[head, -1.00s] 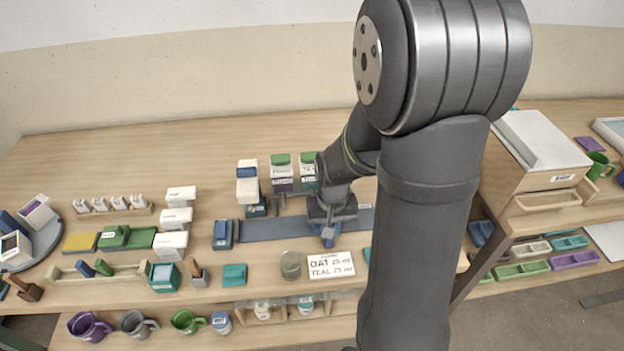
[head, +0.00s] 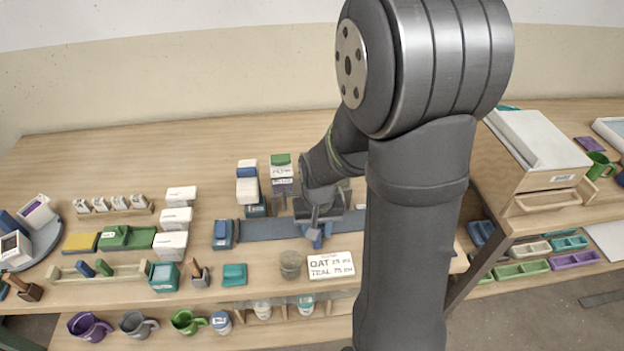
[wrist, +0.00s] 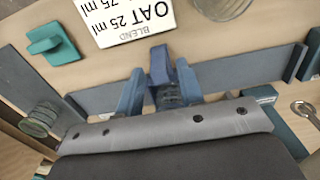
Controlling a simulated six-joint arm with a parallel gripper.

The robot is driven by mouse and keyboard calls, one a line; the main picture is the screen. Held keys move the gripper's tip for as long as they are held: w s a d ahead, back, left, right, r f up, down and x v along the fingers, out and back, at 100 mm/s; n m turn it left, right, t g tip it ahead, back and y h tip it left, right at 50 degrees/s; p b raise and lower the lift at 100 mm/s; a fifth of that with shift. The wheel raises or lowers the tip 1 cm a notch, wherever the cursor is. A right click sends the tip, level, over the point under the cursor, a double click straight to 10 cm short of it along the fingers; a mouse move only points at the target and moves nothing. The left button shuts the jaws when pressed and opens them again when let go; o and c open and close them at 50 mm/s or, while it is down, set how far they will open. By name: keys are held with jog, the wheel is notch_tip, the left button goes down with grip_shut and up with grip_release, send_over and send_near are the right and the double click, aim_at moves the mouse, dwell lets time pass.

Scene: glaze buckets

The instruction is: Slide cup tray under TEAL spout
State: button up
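My gripper (head: 314,222) is low over the grey-blue rail strip (head: 268,229), near its middle. A blue part that I take for the cup tray (head: 315,238) shows at its fingertips, at the rail's front edge. In the wrist view, the blue upright piece of the tray (wrist: 159,62) stands between the two blue-grey fingers (wrist: 160,92), which appear closed on it. White dispenser boxes stand behind the rail: one with a blue top (head: 247,186) and one with a green top (head: 281,170). My arm hides the boxes further right, so I cannot see the TEAL spout.
A teal block (head: 234,274) is left of the jar. A blue block (head: 222,234) sits at the rail's left end. The rail between it and my gripper is clear.

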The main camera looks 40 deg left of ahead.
jog(key=shift+r, duration=3.5)
jog(key=shift+f, duration=0.1)
notch_tip(320, 180, down, 7)
jog(key=shift+w+d, duration=0.4)
